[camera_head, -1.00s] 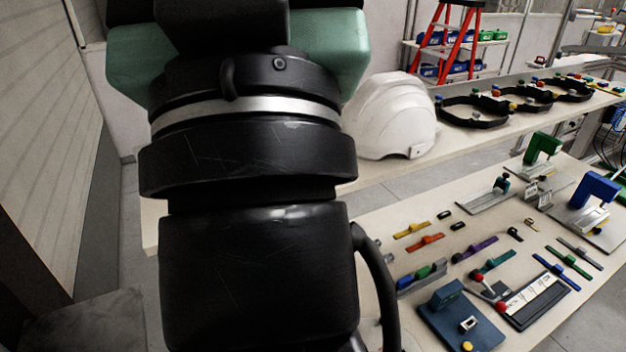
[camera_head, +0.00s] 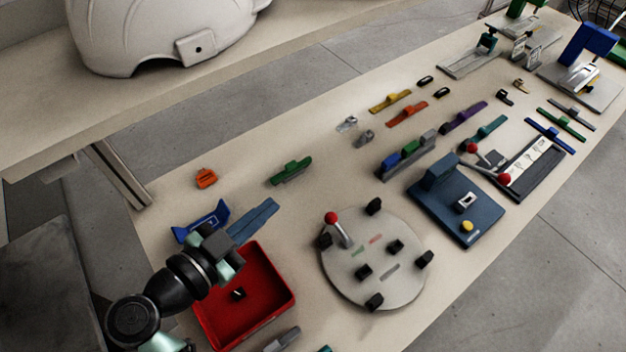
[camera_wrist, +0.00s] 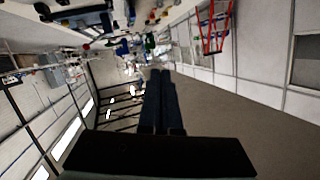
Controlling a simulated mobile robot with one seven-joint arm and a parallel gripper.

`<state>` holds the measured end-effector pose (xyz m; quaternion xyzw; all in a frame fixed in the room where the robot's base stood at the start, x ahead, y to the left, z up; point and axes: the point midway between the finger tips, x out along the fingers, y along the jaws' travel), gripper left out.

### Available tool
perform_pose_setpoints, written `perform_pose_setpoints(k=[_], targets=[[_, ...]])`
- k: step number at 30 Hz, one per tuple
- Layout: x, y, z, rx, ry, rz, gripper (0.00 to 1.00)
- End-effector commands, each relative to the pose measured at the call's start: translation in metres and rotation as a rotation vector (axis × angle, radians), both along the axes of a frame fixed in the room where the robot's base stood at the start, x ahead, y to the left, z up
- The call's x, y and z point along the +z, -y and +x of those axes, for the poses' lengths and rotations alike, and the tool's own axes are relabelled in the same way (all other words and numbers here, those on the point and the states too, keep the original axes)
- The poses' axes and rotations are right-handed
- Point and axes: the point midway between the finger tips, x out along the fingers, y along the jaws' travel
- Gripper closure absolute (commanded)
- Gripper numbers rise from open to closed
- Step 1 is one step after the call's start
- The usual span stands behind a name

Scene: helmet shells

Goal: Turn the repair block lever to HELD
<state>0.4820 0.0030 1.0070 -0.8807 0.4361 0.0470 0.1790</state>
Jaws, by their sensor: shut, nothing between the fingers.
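A round grey plate (camera_head: 395,292) on the near table carries a lever with a red ball knob (camera_head: 331,217) and several black blocks. A dark panel with white label strips (camera_head: 533,160) lies farther right, with a red-knobbed lever (camera_head: 504,179) at its left edge. A second red knob (camera_head: 471,148) stands just beyond it. I cannot read the labels or tell which lever is the repair block's. My gripper (camera_head: 219,243) is over the red tray, left of the round plate and apart from both levers. In the wrist view, its dark fingers (camera_wrist: 160,95) are together and empty.
A red tray (camera_head: 285,296) holds a small dark part. A blue fixture (camera_head: 462,205) stands between the round plate and the labelled panel. Small coloured parts lie across the table. A white helmet shell (camera_head: 150,30) rests on the back table. Bare tabletop lies behind the round plate.

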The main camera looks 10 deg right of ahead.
Motion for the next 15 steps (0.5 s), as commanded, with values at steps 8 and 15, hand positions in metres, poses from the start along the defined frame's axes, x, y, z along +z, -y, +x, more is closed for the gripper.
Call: perform_pose_setpoints(k=[8,15], targets=[[-0.085,-0.010,-0.050,-0.039,-0.348,0.020,1.00],[-0.085,-0.010,-0.051,-0.041,-0.351,0.021,1.00]])
